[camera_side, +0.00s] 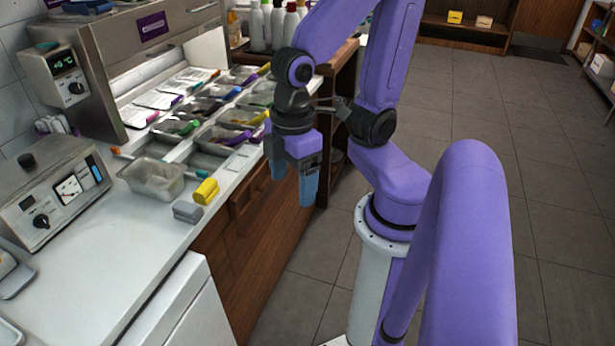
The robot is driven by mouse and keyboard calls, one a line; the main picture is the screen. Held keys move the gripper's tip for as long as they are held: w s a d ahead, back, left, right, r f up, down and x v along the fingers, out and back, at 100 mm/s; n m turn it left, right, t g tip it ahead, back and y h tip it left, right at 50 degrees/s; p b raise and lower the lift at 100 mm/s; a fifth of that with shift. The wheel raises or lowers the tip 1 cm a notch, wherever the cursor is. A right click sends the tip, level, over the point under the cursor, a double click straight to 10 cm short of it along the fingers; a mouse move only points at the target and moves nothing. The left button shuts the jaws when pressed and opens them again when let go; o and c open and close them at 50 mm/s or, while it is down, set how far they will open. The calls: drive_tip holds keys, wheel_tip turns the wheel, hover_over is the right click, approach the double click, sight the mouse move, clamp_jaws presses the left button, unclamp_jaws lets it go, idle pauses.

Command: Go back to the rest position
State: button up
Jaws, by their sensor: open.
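My gripper (294,184) hangs in the middle of the side view, pointing down, with two blue fingers spread apart and nothing between them. It is over or just off the front edge of the white counter (110,290), to the right of the topping trays. My purple arm is folded above it. The exact gap between the gripper and the counter edge cannot be told.
Several topping trays with coloured handles lie behind. A dial box (50,200) stands left. Bottles (257,28) stand at the back. Open floor lies right.

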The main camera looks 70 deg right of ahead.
drive_tip(key=s, duration=0.1)
drive_tip(key=s+n, duration=0.1)
drive_tip(key=shift+s+d+r, duration=0.1)
drive_tip(key=shift+s+d, duration=0.2)
drive_tip(key=shift+d, duration=0.05)
